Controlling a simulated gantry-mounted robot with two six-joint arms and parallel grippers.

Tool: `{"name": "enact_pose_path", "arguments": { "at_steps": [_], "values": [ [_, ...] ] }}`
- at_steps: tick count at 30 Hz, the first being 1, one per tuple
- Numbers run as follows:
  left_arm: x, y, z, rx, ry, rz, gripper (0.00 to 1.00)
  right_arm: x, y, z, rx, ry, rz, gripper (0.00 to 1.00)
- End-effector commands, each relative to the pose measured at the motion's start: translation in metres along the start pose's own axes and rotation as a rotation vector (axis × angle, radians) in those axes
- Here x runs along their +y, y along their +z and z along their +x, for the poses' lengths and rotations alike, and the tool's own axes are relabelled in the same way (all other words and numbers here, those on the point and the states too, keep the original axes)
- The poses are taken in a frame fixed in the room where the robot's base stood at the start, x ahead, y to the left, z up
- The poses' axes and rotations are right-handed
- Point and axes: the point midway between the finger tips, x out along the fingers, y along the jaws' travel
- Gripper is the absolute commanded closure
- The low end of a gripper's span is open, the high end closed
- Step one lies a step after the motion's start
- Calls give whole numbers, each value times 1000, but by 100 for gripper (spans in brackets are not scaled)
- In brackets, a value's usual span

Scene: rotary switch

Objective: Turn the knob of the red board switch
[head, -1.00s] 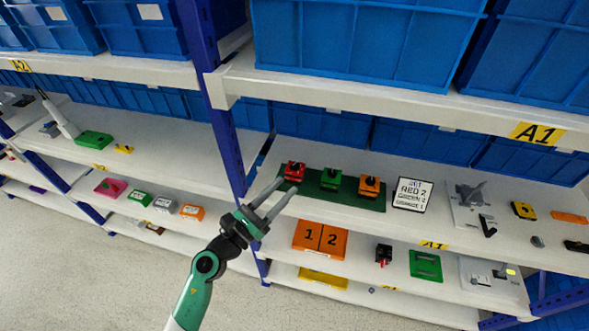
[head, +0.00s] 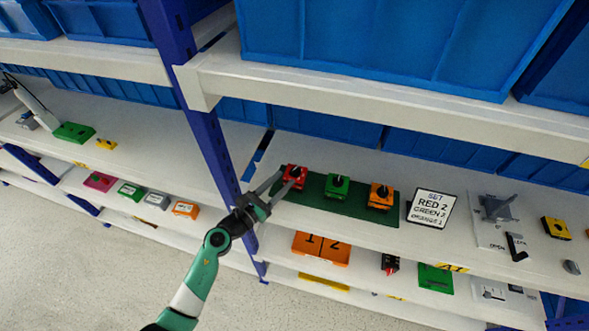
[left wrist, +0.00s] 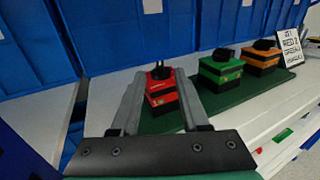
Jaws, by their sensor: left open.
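The red switch (head: 294,175) with a black knob stands at the left end of a dark green board (head: 315,187). The green switch (head: 337,186) and the orange switch (head: 380,195) stand to its right on the same board. My left gripper (head: 276,186) is open at the red switch's front left. In the left wrist view, the red switch (left wrist: 161,90) shows between the open fingers of the left gripper (left wrist: 156,84), with its black knob (left wrist: 161,70) on top. I cannot tell whether the fingers touch it. My right gripper is not in view.
A sign (head: 431,208) reading "SET RED 2, GREEN 2, ORANGE 1" stands right of the board. A blue upright post (head: 205,135) is close left of my gripper. Blue bins (head: 400,45) sit on the shelf above.

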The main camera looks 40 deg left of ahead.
Motion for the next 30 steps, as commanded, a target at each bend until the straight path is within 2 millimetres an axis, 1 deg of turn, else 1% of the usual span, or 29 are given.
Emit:
{"name": "enact_pose_path", "arguments": {
  "at_steps": [1, 3, 6, 9, 12, 19, 23, 24, 26, 27, 30],
  "values": [
    [-1, -2, 13, -2, -3, 0, 55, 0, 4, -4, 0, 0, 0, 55],
    [-1, -2, 28, -2, -2, 0, 55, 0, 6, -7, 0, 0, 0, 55],
    [0, -2, 45, -1, -2, 0, 55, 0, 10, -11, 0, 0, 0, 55],
    [0, -2, 56, -1, -1, 0, 55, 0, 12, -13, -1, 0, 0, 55],
    [0, -1, 61, 0, 0, 0, 55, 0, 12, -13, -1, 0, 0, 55],
    [0, 0, 62, 0, 0, -1, 55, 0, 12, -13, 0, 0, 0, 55],
    [0, 0, 62, 0, 0, -1, 78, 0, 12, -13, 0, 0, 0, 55],
    [0, 0, 62, 0, 0, -1, 86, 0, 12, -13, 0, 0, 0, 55],
    [0, 0, 62, 0, 0, -1, 96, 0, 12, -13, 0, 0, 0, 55],
    [0, 0, 62, 0, 0, -1, 100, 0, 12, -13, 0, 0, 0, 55],
    [0, 0, 62, 0, 0, -1, 100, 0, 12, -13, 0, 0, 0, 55]
  ]
}}
